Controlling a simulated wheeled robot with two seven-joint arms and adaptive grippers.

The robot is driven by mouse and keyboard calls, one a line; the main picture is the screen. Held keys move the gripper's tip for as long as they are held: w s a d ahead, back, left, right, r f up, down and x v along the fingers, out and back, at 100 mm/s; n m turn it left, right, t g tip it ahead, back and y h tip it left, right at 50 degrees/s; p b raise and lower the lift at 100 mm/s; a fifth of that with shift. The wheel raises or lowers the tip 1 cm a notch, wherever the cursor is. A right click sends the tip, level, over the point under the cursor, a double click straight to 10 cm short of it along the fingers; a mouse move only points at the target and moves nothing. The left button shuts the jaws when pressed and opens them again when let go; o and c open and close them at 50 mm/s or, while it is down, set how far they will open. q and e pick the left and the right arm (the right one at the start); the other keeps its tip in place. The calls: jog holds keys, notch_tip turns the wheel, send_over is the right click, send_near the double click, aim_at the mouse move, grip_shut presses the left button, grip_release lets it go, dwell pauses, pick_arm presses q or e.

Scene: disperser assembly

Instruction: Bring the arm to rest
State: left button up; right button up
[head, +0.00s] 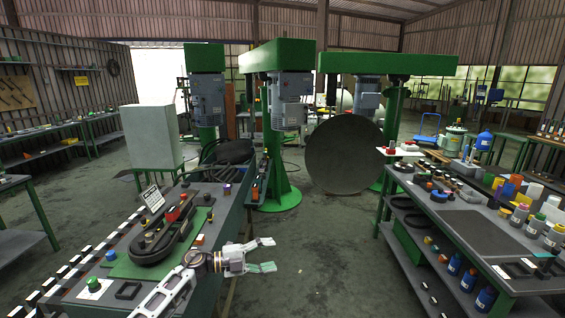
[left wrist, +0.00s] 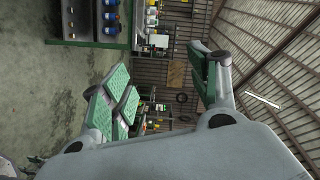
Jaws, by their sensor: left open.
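My left gripper (head: 266,255) is open and empty in the head view, with its green-padded fingers apart. It is at the right edge of the left workbench (head: 84,306), over the aisle floor. The left arm comes in from the bottom left across the bench. In the left wrist view the two fingers of the left gripper (left wrist: 165,85) stand wide apart with nothing between them. My right gripper shows in neither view.
A black belt assembly on a green plate (head: 132,262) lies on the left bench beside my arm. The right workbench (head: 465,232) holds many bottles and parts. Green disperser machines (head: 272,152) and a large dark disc (head: 344,154) stand behind. The aisle floor between the benches is clear.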

pick_arm(q)
jog(key=a+f+n+t+y+p, duration=0.1)
jog(key=a+f+n+t+y, duration=0.25)
jog(key=f+n, duration=0.45)
jog(key=a+f+n+t+y, duration=0.2)
jog(key=a+f+n+t, duration=0.3)
jog(key=f, duration=0.7)
jog(key=s+a+f+n+g+y+p, duration=0.1)
jog(key=s+a+f+n+y, duration=0.25)
jog(key=s+f, duration=0.4)
jog(key=s+a+f+n+g+y, duration=0.15)
jog(key=s+a+f, duration=0.3)
jog(key=f, duration=0.65)
jog(key=s+a+f+n+g+y+p, duration=0.1)
jog(key=s+a+f+n+y, duration=0.25)
jog(key=s+f, duration=0.45)
jog(key=s+f+n+g+y, duration=0.1)
jog(key=s+f+g, duration=0.2)
jog(key=s, duration=1)
jog(key=s+a+f+n+g+y, duration=0.1)
jog(key=s+f+n+g, duration=0.1)
jog(key=s+f, duration=0.6)
jog(key=s+f+n+g, duration=0.2)
jog(key=s+f, duration=0.4)
jog(key=s, duration=1.2)
jog(key=shift+s+a+f+g+y+p, duration=0.15)
jog(key=shift+s+a+g+y+p, duration=0.2)
jog(key=shift+g, duration=0.55)
